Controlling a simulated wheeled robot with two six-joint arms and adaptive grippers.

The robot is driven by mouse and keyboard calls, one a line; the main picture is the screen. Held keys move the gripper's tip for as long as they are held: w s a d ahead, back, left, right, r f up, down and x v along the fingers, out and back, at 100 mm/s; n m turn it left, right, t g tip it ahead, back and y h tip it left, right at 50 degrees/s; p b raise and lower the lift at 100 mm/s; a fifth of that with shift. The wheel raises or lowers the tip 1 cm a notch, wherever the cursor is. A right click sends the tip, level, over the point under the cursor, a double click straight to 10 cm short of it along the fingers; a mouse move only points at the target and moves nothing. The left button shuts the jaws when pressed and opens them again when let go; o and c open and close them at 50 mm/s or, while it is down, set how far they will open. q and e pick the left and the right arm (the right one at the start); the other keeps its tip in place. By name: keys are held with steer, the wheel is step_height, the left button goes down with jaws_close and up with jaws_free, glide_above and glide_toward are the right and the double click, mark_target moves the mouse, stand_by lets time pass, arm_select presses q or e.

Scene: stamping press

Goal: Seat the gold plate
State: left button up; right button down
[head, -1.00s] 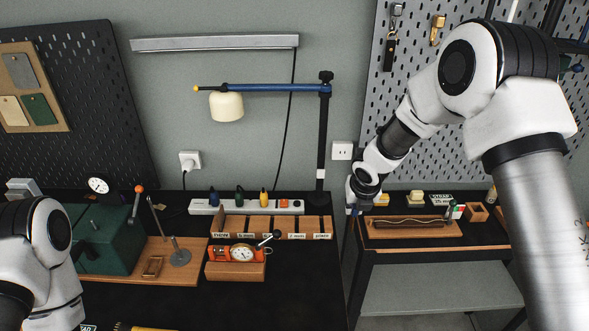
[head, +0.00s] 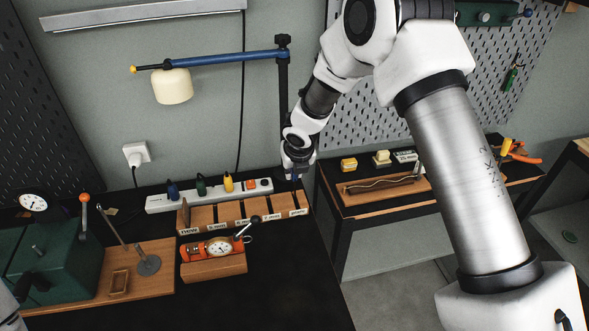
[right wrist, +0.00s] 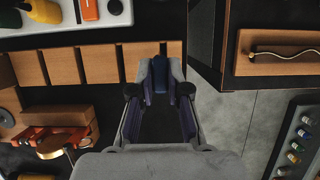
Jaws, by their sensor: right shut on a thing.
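No gold plate can be clearly made out in either view. My right gripper (head: 295,172) is over the right end of a wooden rack with labelled compartments (head: 243,218). In the right wrist view (right wrist: 160,82) it is shut on a small dark blue thing (right wrist: 160,70), whose shape is mostly hidden by the fingers. The green press (head: 50,262) stands at the left. A small rectangular frame (head: 119,281) lies on the wooden base board (head: 95,291) beside it. My left gripper is outside the view.
A lamp (head: 172,86) hangs above. A side bench (head: 405,205) with a wooden tray stands at the right, across a gap. The front black table is clear.

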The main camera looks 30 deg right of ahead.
steer(key=shift+s+d+f+b, duration=0.15)
steer(key=shift+f+b, duration=0.1)
steer(key=shift+f, duration=0.25)
steer(key=shift+s+d+f+b, duration=0.15)
steer(key=shift+f+b, duration=0.1)
steer(key=shift+f, duration=0.2)
steer(key=shift+w+a, duration=0.15)
steer(key=shift+r+p, duration=0.1)
steer(key=shift+p, duration=0.2)
steer(key=shift+f+b, duration=1.7)
steer(key=shift+f, duration=0.6)
